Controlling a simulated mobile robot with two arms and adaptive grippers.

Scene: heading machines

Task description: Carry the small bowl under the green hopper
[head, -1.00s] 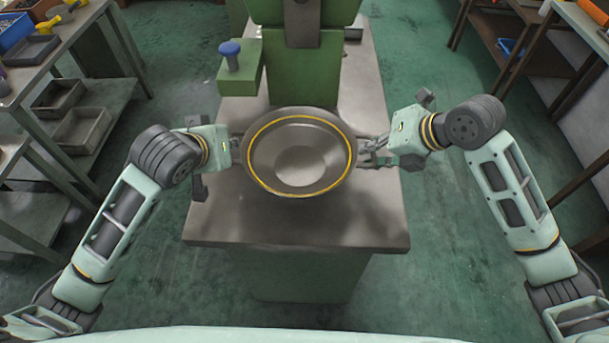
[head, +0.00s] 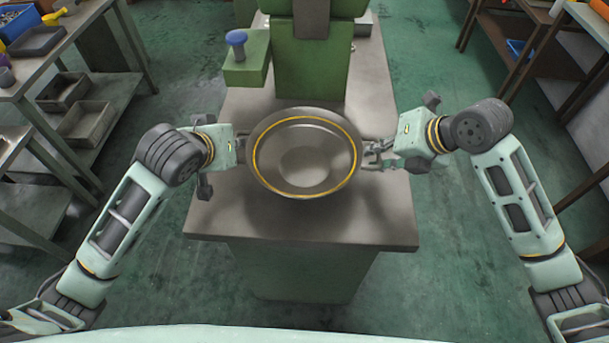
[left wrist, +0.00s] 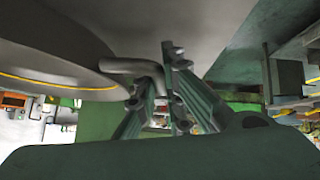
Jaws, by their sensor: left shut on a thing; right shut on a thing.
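The small bowl (head: 304,168) is a round grey metal bowl with a yellow ring, held level between my two grippers above the metal table (head: 300,226). My left gripper (head: 242,150) is shut on its left side, and my right gripper (head: 370,154) is shut on its right side. In the left wrist view the bowl (left wrist: 50,60) is at the upper left, and my left gripper (left wrist: 150,95) closes on its curved handle. The green machine (head: 310,65) stands at the table's far end; its hopper cannot be clearly made out.
A green block with a blue knob (head: 237,42) sticks out left of the machine, beyond the bowl. A shelf with trays (head: 84,124) stands at the left. Another shelf (head: 530,35) is at the upper right. Green floor lies free on both sides.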

